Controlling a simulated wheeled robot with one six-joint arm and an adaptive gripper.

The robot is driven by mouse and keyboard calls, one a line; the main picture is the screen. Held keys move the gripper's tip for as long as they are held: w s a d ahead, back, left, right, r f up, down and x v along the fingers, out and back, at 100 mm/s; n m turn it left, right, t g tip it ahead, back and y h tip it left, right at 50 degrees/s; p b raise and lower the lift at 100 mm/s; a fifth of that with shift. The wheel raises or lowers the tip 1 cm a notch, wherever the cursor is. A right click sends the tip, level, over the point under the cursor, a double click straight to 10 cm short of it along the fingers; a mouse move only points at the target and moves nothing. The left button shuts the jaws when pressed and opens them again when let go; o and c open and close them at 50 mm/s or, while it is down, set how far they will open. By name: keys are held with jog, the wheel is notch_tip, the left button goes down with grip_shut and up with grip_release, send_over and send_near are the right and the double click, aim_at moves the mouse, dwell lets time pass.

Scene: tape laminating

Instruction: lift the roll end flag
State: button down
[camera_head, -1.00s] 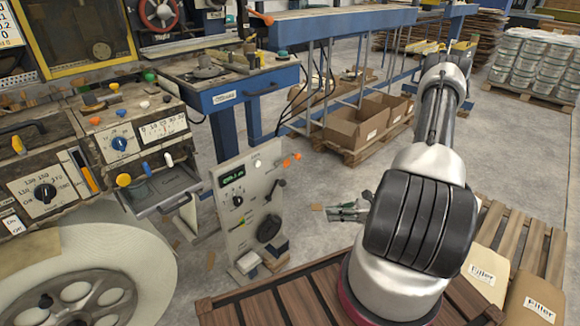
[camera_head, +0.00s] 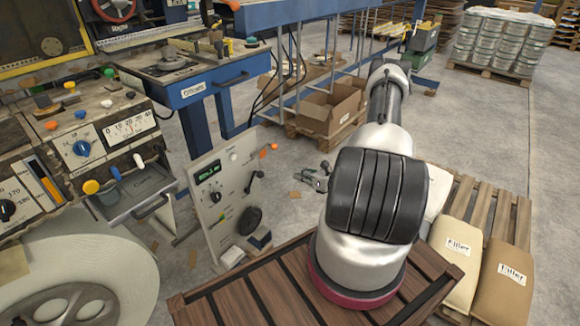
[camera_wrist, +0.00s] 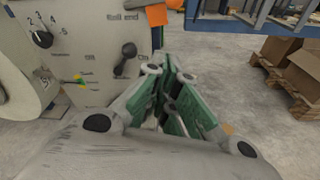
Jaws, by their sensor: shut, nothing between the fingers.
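The roll end flag is the orange piece (camera_wrist: 157,14) beside the "Roll end" label in the wrist view, at the upper right edge of the pale control panel (camera_wrist: 75,60). In the head view, orange shows at the panel's upper right (camera_head: 268,150). My gripper (camera_wrist: 169,76) is shut and empty, its green-lined fingers angled together. In the wrist view its tips are below the flag, apart from it. In the head view my gripper (camera_head: 318,178) is right of the panel, with a gap between, partly hidden by my arm.
A large pale roll (camera_head: 75,270) stands at lower left. Cardboard boxes (camera_head: 330,108) stand on a pallet behind. Filler bags (camera_head: 458,255) lie on a pallet at right.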

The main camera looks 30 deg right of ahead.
send_near(266, 154)
notch_tip(266, 154, down, 4)
jog(key=a, duration=0.1)
jog(key=shift+w+r, duration=1.35)
jog(key=shift+r, duration=0.2)
